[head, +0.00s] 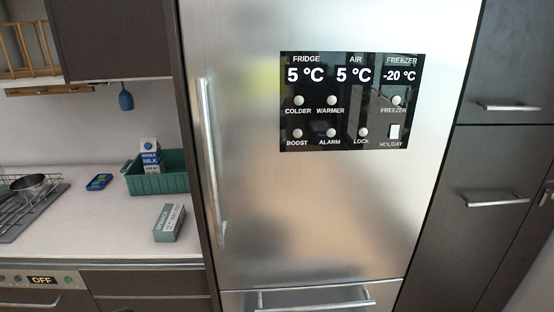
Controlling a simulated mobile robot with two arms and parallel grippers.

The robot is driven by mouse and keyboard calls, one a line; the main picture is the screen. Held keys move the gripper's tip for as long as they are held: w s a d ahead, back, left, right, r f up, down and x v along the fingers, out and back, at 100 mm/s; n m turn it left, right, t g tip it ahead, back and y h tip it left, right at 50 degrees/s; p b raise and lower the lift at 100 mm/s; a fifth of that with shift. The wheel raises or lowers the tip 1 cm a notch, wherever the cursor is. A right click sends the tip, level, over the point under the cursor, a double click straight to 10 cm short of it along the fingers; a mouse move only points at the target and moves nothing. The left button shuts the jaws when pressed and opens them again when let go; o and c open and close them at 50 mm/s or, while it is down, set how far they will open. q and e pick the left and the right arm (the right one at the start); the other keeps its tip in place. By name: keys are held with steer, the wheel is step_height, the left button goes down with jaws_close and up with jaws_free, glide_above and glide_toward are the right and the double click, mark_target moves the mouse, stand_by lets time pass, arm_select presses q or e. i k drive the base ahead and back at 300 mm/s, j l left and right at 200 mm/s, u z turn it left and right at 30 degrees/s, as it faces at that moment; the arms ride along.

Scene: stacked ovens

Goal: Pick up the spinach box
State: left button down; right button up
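The spinach box (170,222) is a small green and grey-white carton on the light countertop (100,235) at the left of the head view. It sits near the counter's front edge, just left of the fridge. Its lettering is small and hard to read. Neither of my grippers shows in the head view, so I cannot see whether they are open or shut.
A green crate (158,184) with a milk carton (150,157) stands behind the box. The steel fridge (330,210) fills the middle. A blue utensil (126,97) hangs above.

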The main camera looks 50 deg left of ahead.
mark_target(167, 227)
steer(key=u, duration=2.25)
